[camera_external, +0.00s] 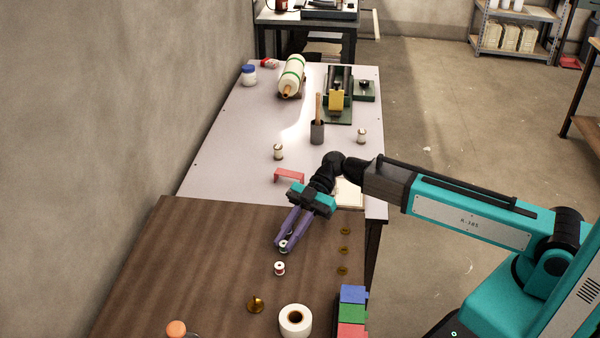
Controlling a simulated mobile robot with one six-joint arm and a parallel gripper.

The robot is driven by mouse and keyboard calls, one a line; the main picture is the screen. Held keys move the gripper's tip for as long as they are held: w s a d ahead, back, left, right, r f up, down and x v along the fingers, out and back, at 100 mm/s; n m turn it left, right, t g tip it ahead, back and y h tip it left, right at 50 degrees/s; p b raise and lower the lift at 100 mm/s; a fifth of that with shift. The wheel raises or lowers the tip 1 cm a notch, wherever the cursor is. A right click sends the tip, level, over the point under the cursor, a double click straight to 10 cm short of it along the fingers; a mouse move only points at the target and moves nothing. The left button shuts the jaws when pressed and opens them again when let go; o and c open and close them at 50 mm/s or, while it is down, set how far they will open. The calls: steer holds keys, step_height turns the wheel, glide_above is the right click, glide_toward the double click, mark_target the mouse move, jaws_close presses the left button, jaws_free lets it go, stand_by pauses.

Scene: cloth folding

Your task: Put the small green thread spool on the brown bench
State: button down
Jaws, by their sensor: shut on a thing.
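My gripper (283,243) reaches down over the brown bench (190,250), its purple fingers shut on a small thread spool (283,246). The spool has pale ends; its thread looks dark green, though it is small and partly hidden by the fingers. It is over the middle of the bench, at or close to the surface; I cannot tell whether it touches. A small spool with red thread (280,268) stands on the bench just in front of it.
Brass pieces (345,231) line the bench's right side. A white roll (295,321), a brass item (256,304) and coloured blocks (352,312) are nearer the front. The bench's left part is clear.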

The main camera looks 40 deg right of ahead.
steer(key=shift+f, duration=0.2)
steer(key=c, duration=1.6)
jaws_free()
steer(key=shift+c, duration=0.2)
steer(key=shift+r, duration=0.2)
steer(key=b+v, duration=0.1)
steer(key=v, duration=1.1)
